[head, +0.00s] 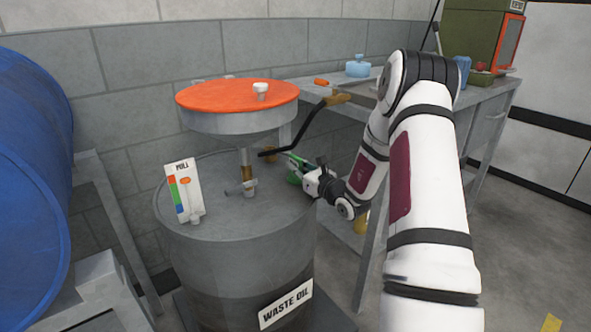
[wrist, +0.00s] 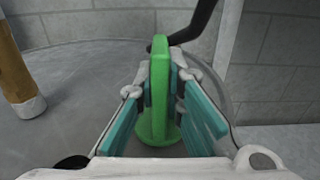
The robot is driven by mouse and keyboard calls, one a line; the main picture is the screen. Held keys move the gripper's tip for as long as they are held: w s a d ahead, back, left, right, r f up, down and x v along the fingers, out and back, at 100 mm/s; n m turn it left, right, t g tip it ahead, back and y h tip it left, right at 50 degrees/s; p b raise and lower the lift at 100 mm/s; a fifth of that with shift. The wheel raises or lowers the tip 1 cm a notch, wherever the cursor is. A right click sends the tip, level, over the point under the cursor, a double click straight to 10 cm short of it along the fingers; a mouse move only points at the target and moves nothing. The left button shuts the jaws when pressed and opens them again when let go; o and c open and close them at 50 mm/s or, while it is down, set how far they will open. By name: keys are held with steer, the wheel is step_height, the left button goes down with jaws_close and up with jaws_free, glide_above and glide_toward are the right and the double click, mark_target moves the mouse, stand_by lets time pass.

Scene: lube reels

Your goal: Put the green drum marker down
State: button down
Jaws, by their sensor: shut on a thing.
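The green drum marker (wrist: 159,88) stands upright between the two fingers of my gripper (wrist: 160,95) in the wrist view, with a finger pad on each side. Its round foot shows low between the pads, over the grey drum top; I cannot tell whether it touches. In the head view my gripper (head: 308,178) is at the right part of the waste oil drum's lid (head: 215,212), and the marker (head: 294,174) is mostly hidden by it. The gripper is shut on the marker.
A black crank (head: 300,140) passes close above my gripper. A gauge card (head: 184,190) stands at the left of the lid. A workbench (head: 430,105) is behind; the front lid is clear.

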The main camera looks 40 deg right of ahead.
steer(key=shift+f, duration=0.1)
steer(key=c, duration=1.7)
jaws_free()
